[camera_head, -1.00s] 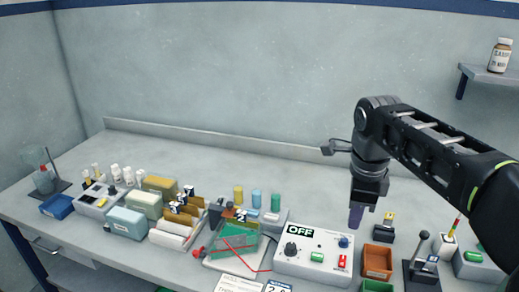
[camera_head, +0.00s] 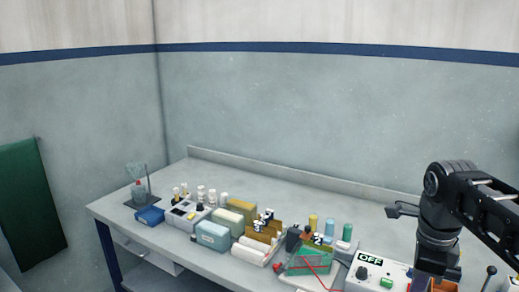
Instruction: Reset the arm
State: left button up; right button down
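My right arm comes in from the right edge, and its dark gripper (camera_head: 424,282) points down over the right part of the bench (camera_head: 165,238). The gripper is beside the grey control box (camera_head: 352,284) marked OFF. A dark purplish piece shows at the gripper's lower end. The bottom edge of the view cuts it off, so I cannot tell whether it is a finger or a held thing. My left gripper is not in view.
A green cloth (camera_head: 30,205) hangs at the left. The bench's back strip is clear.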

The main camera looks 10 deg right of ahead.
jog(key=w+a+f+n+y, duration=0.1)
jog(key=w+a+f+n, duration=0.25)
jog(key=f, duration=0.45)
jog(key=w+a+f+n+y, duration=0.1)
jog(key=w+a+f+n, duration=0.25)
jog(key=f, duration=0.45)
jog(key=s+a+f+n+y, duration=0.2)
jog(key=a+f+n, duration=0.4)
jog(key=a+f, duration=0.65)
jog(key=s+a+f+n, duration=0.5)
jog(key=s+f, duration=0.4)
jog(key=s+a+f+n+y, duration=0.1)
jog(key=s+a+f+n, duration=0.3)
jog(key=s+f, duration=0.5)
jog(key=shift+s+a+f+n+g, duration=0.2)
jog(key=shift+a+f+n+g, duration=0.2)
jog(key=shift+n, duration=0.4)
